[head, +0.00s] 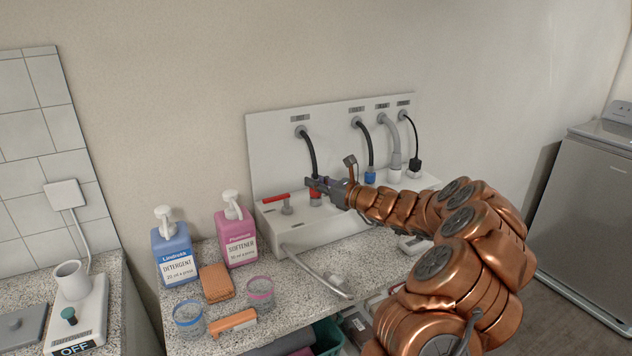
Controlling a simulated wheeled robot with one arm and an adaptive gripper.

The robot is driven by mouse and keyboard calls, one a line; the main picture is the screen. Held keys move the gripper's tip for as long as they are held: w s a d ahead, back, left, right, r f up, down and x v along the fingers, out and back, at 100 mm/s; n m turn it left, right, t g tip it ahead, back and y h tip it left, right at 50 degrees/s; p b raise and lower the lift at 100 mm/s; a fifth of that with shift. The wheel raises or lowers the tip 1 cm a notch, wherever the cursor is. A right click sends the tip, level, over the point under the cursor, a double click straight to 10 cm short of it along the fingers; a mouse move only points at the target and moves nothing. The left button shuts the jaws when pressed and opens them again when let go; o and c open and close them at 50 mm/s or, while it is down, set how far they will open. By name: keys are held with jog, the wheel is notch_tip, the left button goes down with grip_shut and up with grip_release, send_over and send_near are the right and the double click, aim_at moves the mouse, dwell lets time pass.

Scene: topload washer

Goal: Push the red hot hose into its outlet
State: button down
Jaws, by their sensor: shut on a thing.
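The hot hose (311,155) is black and hangs from the left hole of the white back panel. Its red end (316,197) shows just below my gripper's fingers. My gripper (318,186) reaches in from the right and is shut on the hot hose near this red end. The hose end is over the top of the white outlet box (300,229). The fingers and red end hide the outlet, so I cannot tell how far in the hose sits.
A red-handled valve (278,198) stands just left of the hose. A blue-ended hose (370,177), a grey hose (394,150) and a black plug (415,163) are to the right. Detergent (174,256) and softener (237,241) bottles stand on the counter at left.

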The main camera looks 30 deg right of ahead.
jog(key=shift+f, duration=0.15)
jog(key=c, duration=1)
grip_release()
jog(key=v, duration=1.2)
